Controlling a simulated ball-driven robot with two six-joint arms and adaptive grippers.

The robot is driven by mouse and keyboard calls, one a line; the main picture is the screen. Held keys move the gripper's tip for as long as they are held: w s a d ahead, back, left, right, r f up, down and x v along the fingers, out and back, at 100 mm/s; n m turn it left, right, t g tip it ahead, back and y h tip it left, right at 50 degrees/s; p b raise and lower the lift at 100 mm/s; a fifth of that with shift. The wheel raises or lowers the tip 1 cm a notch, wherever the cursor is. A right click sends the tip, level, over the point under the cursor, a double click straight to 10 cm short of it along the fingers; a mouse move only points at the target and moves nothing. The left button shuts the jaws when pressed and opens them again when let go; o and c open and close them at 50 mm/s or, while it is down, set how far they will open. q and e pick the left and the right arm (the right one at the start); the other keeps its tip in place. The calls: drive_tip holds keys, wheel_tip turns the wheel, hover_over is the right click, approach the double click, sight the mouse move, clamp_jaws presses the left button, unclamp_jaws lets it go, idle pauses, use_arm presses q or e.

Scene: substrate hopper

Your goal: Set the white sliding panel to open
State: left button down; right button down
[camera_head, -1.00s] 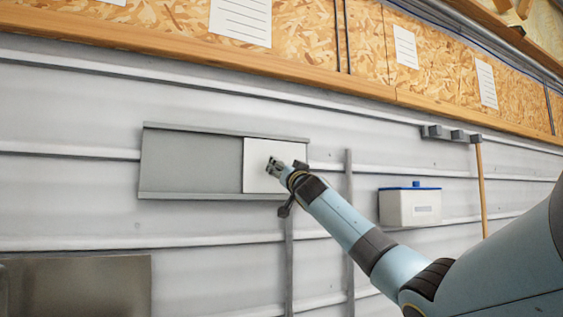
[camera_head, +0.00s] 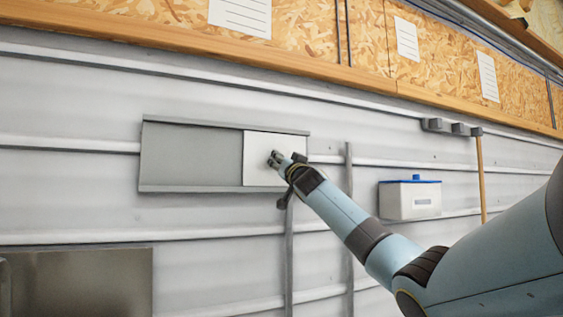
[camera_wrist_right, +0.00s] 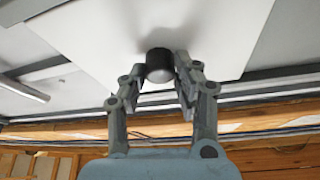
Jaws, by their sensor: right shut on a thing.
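The white sliding panel (camera_head: 262,146) sits at the right end of a grey framed track (camera_head: 190,188) on the corrugated wall. The left part of the frame shows a grey recessed surface (camera_head: 190,155). My right gripper (camera_head: 274,158) is at the panel's face, near its right half. In the right wrist view the right gripper (camera_wrist_right: 160,68) is shut on a dark round knob (camera_wrist_right: 158,60) that stands out from the white panel (camera_wrist_right: 215,30). The gripper hides part of the panel in the head view. My left gripper is not in view.
A white box with a blue lid (camera_head: 410,200) is on the wall to the right of the panel. Thin vertical grey strips (camera_head: 349,230) run down the wall below and beside the frame. A metal sheet (camera_head: 80,285) is at the lower left.

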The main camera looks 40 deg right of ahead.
drive_tip(key=shift+a, duration=0.1)
drive_tip(key=w+a+b, duration=0.1)
drive_tip(key=a+b, duration=0.1)
drive_tip(key=a, duration=0.3)
drive_tip(key=w+a+b, duration=0.2)
drive_tip(key=a+b, duration=0.1)
drive_tip(key=a, duration=0.3)
drive_tip(key=w+a+b, duration=0.2)
drive_tip(key=a+b, duration=0.1)
drive_tip(key=a, duration=0.2)
drive_tip(key=shift+w+a+f, duration=0.2)
drive_tip(key=shift+a, duration=0.1)
drive_tip(key=shift+w+a+r, duration=0.15)
drive_tip(key=shift+w+a, duration=0.05)
drive_tip(key=shift+a, duration=0.45)
drive_tip(key=c, duration=1)
unclamp_jaws()
drive_tip(key=v, duration=1.2)
